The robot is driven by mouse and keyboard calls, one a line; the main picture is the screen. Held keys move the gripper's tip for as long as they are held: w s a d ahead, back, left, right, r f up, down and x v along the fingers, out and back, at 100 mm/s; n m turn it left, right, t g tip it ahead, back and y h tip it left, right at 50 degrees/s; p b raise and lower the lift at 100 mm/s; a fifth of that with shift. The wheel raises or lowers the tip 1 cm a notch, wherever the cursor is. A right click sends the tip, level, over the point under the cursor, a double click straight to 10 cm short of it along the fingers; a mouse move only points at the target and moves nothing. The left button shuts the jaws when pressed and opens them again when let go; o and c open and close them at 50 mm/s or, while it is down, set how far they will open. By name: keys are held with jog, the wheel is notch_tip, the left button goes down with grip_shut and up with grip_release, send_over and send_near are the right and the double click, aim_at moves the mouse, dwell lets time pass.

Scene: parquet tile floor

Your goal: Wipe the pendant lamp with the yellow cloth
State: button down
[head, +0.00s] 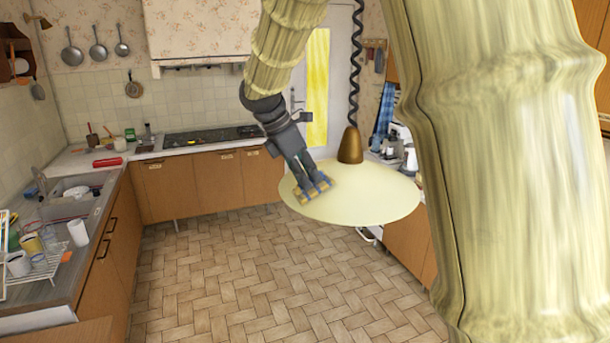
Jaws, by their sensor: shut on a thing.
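The pendant lamp has a wide cream shade (370,200) with a brass-coloured cap, and hangs on a dark coiled cord over the open floor. My gripper (314,188) comes down from above on the left part of the shade. It is shut on a small yellow and blue-grey cloth (303,194), partly covered by the fingers. The cloth appears to lie against the top of the shade, left of the brass cap; exact contact is hard to tell. The shade looks about level.
A counter with a sink (78,190), cups and a dish rack runs along the left. A stove (212,136) and cabinets stand at the back. More counter is at the right, partly behind my arm. The parquet floor (240,270) is clear.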

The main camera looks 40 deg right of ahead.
jog(key=shift+f, duration=0.1)
jog(key=shift+w+a+f, duration=0.15)
jog(key=shift+a+f, duration=0.1)
jog(key=shift+a, duration=0.4)
jog(key=shift+w+a+f, duration=0.1)
jog(key=shift+a+f, duration=0.15)
jog(key=shift+a, duration=0.35)
jog(key=shift+d, duration=0.15)
jog(key=shift+s+d+r, duration=0.15)
jog(key=shift+d+r, duration=0.15)
jog(key=shift+d, duration=0.25)
jog(key=shift+s+d+r, duration=0.1)
jog(key=shift+d+r, duration=0.15)
jog(key=shift+d, duration=0.3)
jog(key=shift+a+f, duration=0.1)
jog(key=shift+a, duration=0.05)
jog(key=shift+w+a+f, duration=0.15)
jog(key=shift+a+f, duration=0.1)
jog(key=shift+a, duration=0.3)
jog(key=shift+w+a+f, duration=0.1)
jog(key=shift+a+f, duration=0.1)
jog(key=shift+a, duration=0.3)
jog(key=shift+d, duration=0.1)
jog(key=shift+s+d+r, duration=0.15)
jog(key=shift+d+r, duration=0.15)
jog(key=shift+d, duration=0.25)
jog(key=shift+s+d+r, duration=0.1)
jog(key=shift+d+r, duration=0.15)
jog(key=shift+d, duration=0.3)
jog(key=shift+a+f, duration=0.1)
